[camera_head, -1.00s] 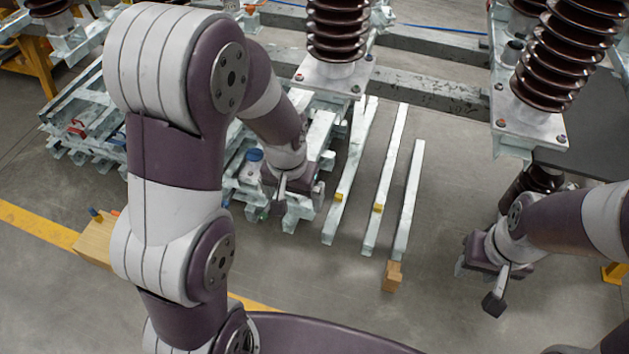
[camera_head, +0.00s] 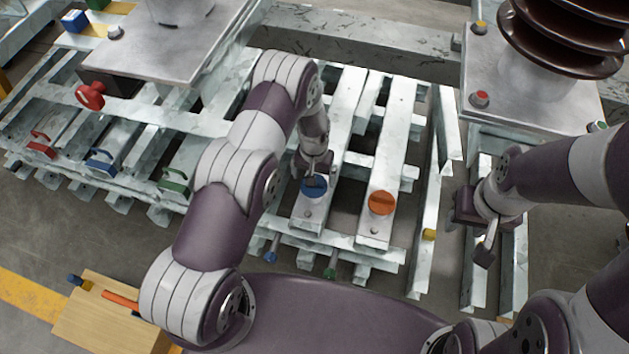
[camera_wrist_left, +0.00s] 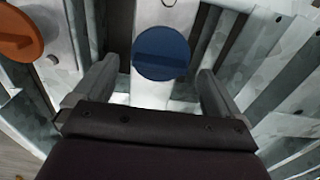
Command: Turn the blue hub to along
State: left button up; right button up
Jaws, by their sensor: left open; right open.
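The blue hub (camera_head: 314,188) is a round disc with a raised bar across it, set on a pale metal beam. In the left wrist view the blue hub (camera_wrist_left: 161,54) lies just beyond and between the fingertips, and its bar runs roughly crosswise. My left gripper (camera_wrist_left: 156,85) is open and empty, with a finger to each side of the hub. In the head view my left gripper (camera_head: 312,165) is close above the hub and partly hides it. My right gripper (camera_head: 474,228) hangs at the right, away from the hub; its fingers show poorly.
An orange hub (camera_head: 381,203) sits on the neighbouring beam to the right. Red (camera_head: 40,146), blue (camera_head: 101,160) and green (camera_head: 175,180) handles stand at the left. A brown insulator (camera_head: 565,35) on a metal base rises at the right. A wooden box (camera_head: 100,320) is at the lower left.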

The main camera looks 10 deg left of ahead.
pick_arm(q)
jog(key=shift+f, duration=0.9)
jog(key=c, duration=1.1)
jog(key=shift+o, duration=0.2)
jog(key=shift+r, duration=0.1)
